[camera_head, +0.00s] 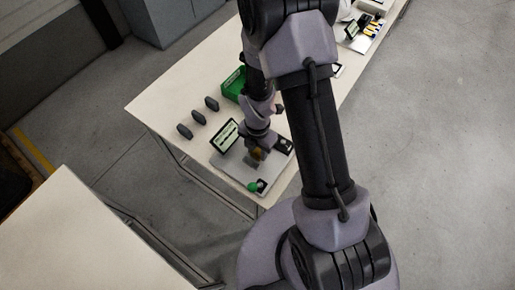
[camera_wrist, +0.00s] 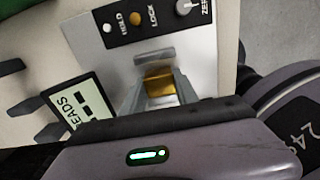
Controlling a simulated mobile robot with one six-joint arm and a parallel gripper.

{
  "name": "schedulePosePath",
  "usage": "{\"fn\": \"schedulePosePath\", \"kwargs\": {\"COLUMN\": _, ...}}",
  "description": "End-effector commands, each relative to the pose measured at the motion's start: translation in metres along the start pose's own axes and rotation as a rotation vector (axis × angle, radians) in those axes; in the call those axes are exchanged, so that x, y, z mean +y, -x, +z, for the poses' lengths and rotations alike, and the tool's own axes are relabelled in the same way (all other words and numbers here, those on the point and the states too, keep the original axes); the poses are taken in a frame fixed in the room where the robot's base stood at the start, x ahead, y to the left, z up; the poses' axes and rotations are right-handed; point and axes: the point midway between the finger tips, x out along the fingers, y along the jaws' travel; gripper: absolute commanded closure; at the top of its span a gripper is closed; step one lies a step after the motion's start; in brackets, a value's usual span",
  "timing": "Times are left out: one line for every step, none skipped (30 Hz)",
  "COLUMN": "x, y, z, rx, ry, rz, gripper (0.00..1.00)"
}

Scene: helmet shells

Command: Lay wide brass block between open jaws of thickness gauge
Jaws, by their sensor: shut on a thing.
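My gripper (camera_wrist: 162,92) is shut on the brass block (camera_wrist: 158,80), with a grey finger on each side of it. In the head view my gripper (camera_head: 257,151) points down over the grey plate of the thickness gauge (camera_head: 234,171). The gauge also shows in the wrist view (camera_wrist: 112,68), with a black panel marked HOLD, LOCK and ZERO beyond the block. A grey jaw-like piece (camera_wrist: 155,57) lies just beyond the block. My fingers and arm hide much of the gauge jaws. I cannot tell whether the block touches the gauge.
The gauge's tilted display (camera_head: 225,136) stands at the plate's left edge. A green bin (camera_head: 234,84) and several dark upright pieces (camera_head: 198,117) stand farther back on the pale table (camera_head: 160,104). A green knob (camera_head: 253,187) is at the plate's near edge.

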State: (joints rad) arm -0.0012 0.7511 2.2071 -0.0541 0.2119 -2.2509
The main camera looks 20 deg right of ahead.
Motion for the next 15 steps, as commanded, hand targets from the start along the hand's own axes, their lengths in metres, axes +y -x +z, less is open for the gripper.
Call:
{"fn": "schedulePosePath", "kwargs": {"x": 0.0002, "y": 0.0011, "z": 0.0001, "rx": 0.0, "ry": 0.0, "rz": 0.0, "gripper": 1.0}}
{"fn": "schedulePosePath", "kwargs": {"x": 0.0002, "y": 0.0014, "z": 0.0002, "rx": 0.0, "ry": 0.0, "rz": 0.001, "gripper": 1.0}}
{"fn": "schedulePosePath", "kwargs": {"x": 0.0002, "y": 0.0017, "z": 0.0001, "rx": 0.0, "ry": 0.0, "rz": 0.0, "gripper": 1.0}}
{"fn": "schedulePosePath", "kwargs": {"x": 0.0002, "y": 0.0017, "z": 0.0001, "rx": 0.0, "ry": 0.0, "rz": 0.0, "gripper": 1.0}}
{"fn": "schedulePosePath", "kwargs": {"x": 0.0002, "y": 0.0018, "z": 0.0001, "rx": 0.0, "ry": 0.0, "rz": 0.0, "gripper": 1.0}}
{"fn": "schedulePosePath", "kwargs": {"x": 0.0002, "y": 0.0017, "z": 0.0001, "rx": 0.0, "ry": 0.0, "rz": 0.0, "gripper": 1.0}}
{"fn": "schedulePosePath", "kwargs": {"x": 0.0002, "y": 0.0016, "z": 0.0001, "rx": 0.0, "ry": 0.0, "rz": 0.0, "gripper": 1.0}}
{"fn": "schedulePosePath", "kwargs": {"x": 0.0002, "y": 0.0013, "z": 0.0001, "rx": 0.0, "ry": 0.0, "rz": 0.0, "gripper": 1.0}}
{"fn": "schedulePosePath", "kwargs": {"x": 0.0001, "y": 0.0008, "z": 0.0001, "rx": 0.0, "ry": 0.0, "rz": 0.0, "gripper": 1.0}}
{"fn": "schedulePosePath", "kwargs": {"x": 0.0001, "y": 0.0003, "z": 0.0001, "rx": 0.0, "ry": 0.0, "rz": 0.0, "gripper": 1.0}}
{"fn": "schedulePosePath", "kwargs": {"x": 0.0001, "y": -0.0004, "z": 0.0001, "rx": 0.0, "ry": 0.0, "rz": 0.0, "gripper": 1.0}}
{"fn": "schedulePosePath", "kwargs": {"x": 0.0001, "y": -0.0013, "z": 0.0001, "rx": 0.0, "ry": 0.0, "rz": 0.0, "gripper": 1.0}}
{"fn": "schedulePosePath", "kwargs": {"x": 0.0001, "y": -0.0019, "z": 0.0001, "rx": 0.0, "ry": 0.0, "rz": 0.0, "gripper": 1.0}}
{"fn": "schedulePosePath", "kwargs": {"x": 0.0001, "y": -0.0026, "z": 0.0001, "rx": 0.0, "ry": 0.0, "rz": 0.0, "gripper": 1.0}}
{"fn": "schedulePosePath", "kwargs": {"x": 0.0001, "y": -0.0035, "z": 0.0001, "rx": 0.0, "ry": 0.0, "rz": 0.0, "gripper": 1.0}}
